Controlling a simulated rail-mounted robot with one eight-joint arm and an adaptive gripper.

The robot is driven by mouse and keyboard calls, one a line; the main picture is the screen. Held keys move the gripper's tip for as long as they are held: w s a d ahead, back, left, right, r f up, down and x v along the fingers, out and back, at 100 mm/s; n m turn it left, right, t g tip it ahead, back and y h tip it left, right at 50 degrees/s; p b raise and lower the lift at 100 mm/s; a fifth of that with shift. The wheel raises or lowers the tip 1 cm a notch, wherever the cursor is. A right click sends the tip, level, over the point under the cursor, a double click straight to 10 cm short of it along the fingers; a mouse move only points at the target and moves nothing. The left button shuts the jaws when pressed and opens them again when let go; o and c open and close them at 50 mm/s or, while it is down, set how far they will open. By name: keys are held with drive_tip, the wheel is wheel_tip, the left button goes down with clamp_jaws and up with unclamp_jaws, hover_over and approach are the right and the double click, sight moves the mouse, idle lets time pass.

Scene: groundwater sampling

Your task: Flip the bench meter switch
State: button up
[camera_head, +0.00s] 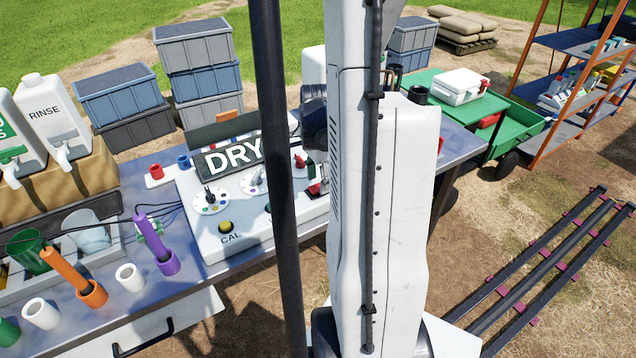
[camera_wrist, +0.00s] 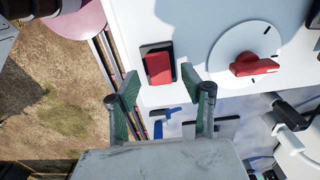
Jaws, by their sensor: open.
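The bench meter (camera_head: 262,225) is a white box on the blue-grey bench, with a black display reading "DRY", round dials and a CAL button. In the wrist view, a red rocker switch (camera_wrist: 158,67) in a black frame sits on the meter's white panel (camera_wrist: 185,20). My gripper (camera_wrist: 161,80) is open and empty, its two green fingertips just below the switch in the picture, one to each side. I cannot tell whether they touch the panel.
A red knob on a white dial (camera_wrist: 245,55) lies right of the switch. Black and white plugs (camera_wrist: 290,125) sit near the panel's lower edge. In the head view, orange and purple probes (camera_head: 157,245) stand in holders left of the meter. A green cart (camera_head: 520,125) stands behind right.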

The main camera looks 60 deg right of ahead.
drive_tip(key=shift+f, duration=0.6)
drive_tip(key=shift+c, duration=0.4)
clamp_jaws()
drive_tip(key=shift+s+d+f+y+b, duration=0.15)
drive_tip(key=shift+y+b, duration=0.25)
drive_tip(key=shift+b, duration=0.4)
drive_tip(key=shift+t+y+b, duration=0.45)
drive_tip(key=shift+t+y, duration=0.05)
drive_tip(key=shift+o, duration=0.4)
unclamp_jaws()
